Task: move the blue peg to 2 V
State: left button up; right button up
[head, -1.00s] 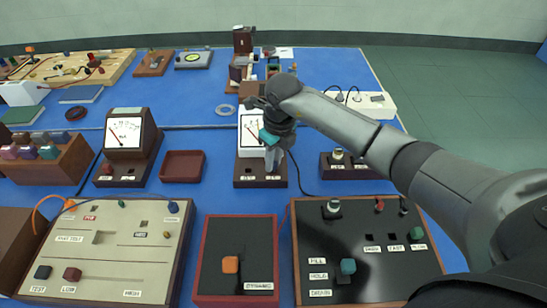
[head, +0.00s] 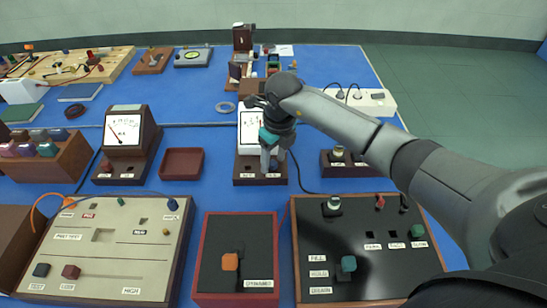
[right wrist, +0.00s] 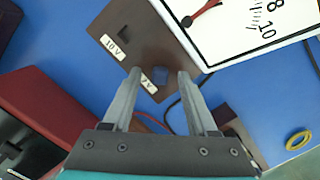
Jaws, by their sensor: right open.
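The blue peg (right wrist: 161,75) stands at the socket beside the 2 V label (right wrist: 147,85) on the brown base (right wrist: 170,28) of a meter. The socket beside the 10 V label (right wrist: 112,46) looks dark and empty. My right gripper (right wrist: 156,73) is open, its two fingers apart on either side of the peg, with visible gaps. In the head view my right gripper (head: 273,165) is over the front of the meter base (head: 240,181), and its arm partly covers the meter face. My left gripper is not in view.
A second meter (head: 123,129) and a dark red tray (head: 182,163) stand to the left. A small brown socket block (head: 350,170) is at the right. Panels with knobs and labels, including a black one (head: 365,270), fill the front.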

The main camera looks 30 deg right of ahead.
notch_tip(320, 180, up, 15)
jog(key=s+p, duration=0.1)
jog(key=p, duration=0.1)
jog(key=shift+s+d, duration=0.3)
jog(key=shift+s, duration=0.05)
jog(key=shift+r, duration=0.1)
